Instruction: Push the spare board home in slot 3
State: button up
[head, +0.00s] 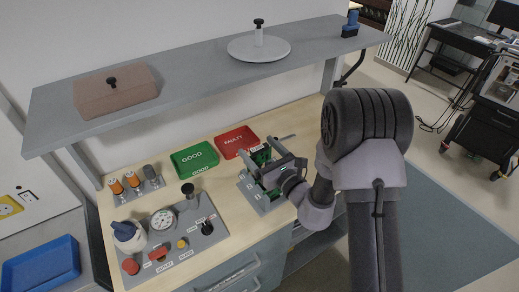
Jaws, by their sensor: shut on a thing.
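A grey board rack (250,192) stands on the wooden bench, right of the panel with the gauge. Green boards (261,154) show upright at the rack, partly hidden by my gripper. My gripper (270,170) reaches in from the right, low over the rack. It is shut on a green board, the spare board as far as I can tell; the jaws hide most of it. I cannot read the slot numbers or tell how deep the board sits.
A green GOOD tray (194,159) and a red FAULTY tray (236,142) lie behind the rack. A control panel (175,240) with gauge and knobs is at the left front. A grey shelf (190,82) overhangs the bench. A blue tray (41,266) sits at far left.

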jog(key=shift+f, duration=0.1)
dwell(0.3)
jog(key=shift+f+b, duration=0.5)
jog(key=shift+f, duration=0.05)
jog(key=shift+s+f, duration=0.15)
jog(key=shift+f, duration=0.05)
